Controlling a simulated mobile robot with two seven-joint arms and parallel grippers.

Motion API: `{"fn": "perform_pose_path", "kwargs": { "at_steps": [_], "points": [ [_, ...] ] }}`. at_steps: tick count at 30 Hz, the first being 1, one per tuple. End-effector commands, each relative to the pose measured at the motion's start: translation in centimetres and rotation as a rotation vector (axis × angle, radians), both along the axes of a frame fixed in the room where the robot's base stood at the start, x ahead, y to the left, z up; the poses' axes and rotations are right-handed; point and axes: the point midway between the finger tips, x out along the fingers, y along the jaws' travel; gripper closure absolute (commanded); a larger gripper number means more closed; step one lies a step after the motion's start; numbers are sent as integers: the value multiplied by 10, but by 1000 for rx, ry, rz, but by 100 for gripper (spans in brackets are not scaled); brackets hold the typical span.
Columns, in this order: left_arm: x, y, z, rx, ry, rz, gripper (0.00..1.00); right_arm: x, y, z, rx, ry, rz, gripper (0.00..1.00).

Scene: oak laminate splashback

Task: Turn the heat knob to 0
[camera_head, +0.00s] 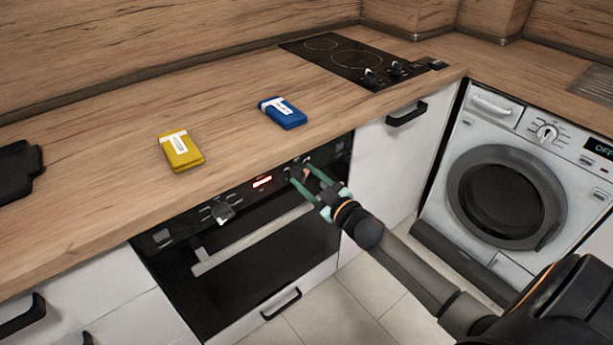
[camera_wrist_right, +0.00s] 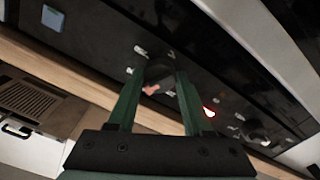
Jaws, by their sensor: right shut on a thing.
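The black oven (camera_head: 250,250) has a dark control panel with a lit red display (camera_head: 262,182). My right gripper (camera_head: 299,172) reaches the panel to the right of the display, with its green fingers shut on the dark heat knob (camera_wrist_right: 158,74). The wrist view shows a finger on each side of this knob and a pinkish mark (camera_wrist_right: 151,88) on it. The fingers partly hide the knob in the head view, and its scale is too small to read. Another oven knob (camera_head: 222,211) sits left of the display. My left gripper is not in view.
A yellow box (camera_head: 181,150) and a blue box (camera_head: 283,113) lie on the wooden worktop (camera_head: 110,170) above the oven. The oven's bar handle (camera_head: 250,240) sticks out below the panel. A hob (camera_head: 350,60) and washing machine (camera_head: 515,185) are to the right.

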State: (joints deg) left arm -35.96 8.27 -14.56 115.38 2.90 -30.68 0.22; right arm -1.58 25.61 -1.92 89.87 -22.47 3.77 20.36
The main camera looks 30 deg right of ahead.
Motion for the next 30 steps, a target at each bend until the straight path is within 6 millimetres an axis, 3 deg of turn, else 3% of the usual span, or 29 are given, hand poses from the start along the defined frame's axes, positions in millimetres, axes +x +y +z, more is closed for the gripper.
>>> {"fn": "perform_pose_path", "kwargs": {
  "at_steps": [14,30],
  "points": [
    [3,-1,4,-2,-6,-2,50,0,-1,0,-454,-35,0,100],
    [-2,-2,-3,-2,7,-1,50,0,-1,1,-966,-76,0,100]
  ]
}}
